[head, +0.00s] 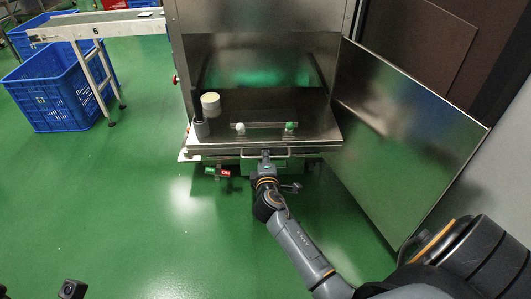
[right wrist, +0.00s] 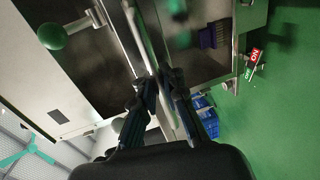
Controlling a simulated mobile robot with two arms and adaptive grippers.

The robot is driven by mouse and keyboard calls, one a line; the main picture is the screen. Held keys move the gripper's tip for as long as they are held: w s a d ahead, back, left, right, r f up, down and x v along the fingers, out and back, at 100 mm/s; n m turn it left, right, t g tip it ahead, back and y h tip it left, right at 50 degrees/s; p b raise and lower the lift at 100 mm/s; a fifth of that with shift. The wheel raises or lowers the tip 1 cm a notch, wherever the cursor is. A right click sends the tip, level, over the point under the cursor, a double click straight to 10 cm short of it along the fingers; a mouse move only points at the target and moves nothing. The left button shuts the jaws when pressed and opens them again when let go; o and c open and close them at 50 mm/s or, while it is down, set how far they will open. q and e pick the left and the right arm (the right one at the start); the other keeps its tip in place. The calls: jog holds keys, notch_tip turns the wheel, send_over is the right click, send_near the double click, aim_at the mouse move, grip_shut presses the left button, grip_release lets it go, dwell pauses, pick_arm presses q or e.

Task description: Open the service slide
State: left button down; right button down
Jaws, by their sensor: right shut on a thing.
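The service slide is a flat metal unit (head: 222,150) low in the front of the steel cabinet, with a bar handle (head: 281,153) across its front. My right gripper (head: 265,158) reaches the handle from below, near its middle. In the right wrist view the two dark fingers of my right gripper (right wrist: 166,88) are closed around the metal handle bar (right wrist: 148,45). I cannot tell how far the slide stands out. My left gripper's fingers are not in view; only a small dark part shows at the lower left of the head view.
The cabinet's door (head: 405,135) stands open at the right. A white roll (head: 210,100), a grey cylinder (head: 201,128) and a bar with a green knob (head: 291,126) are above the slide. A red ON tag (head: 225,173) hangs below. Blue crates (head: 45,100) stand left; the floor in front is clear.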

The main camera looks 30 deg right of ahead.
jog(key=shift+r, duration=0.1)
jog(key=c, duration=1.4)
grip_release()
jog(key=v, duration=1.2)
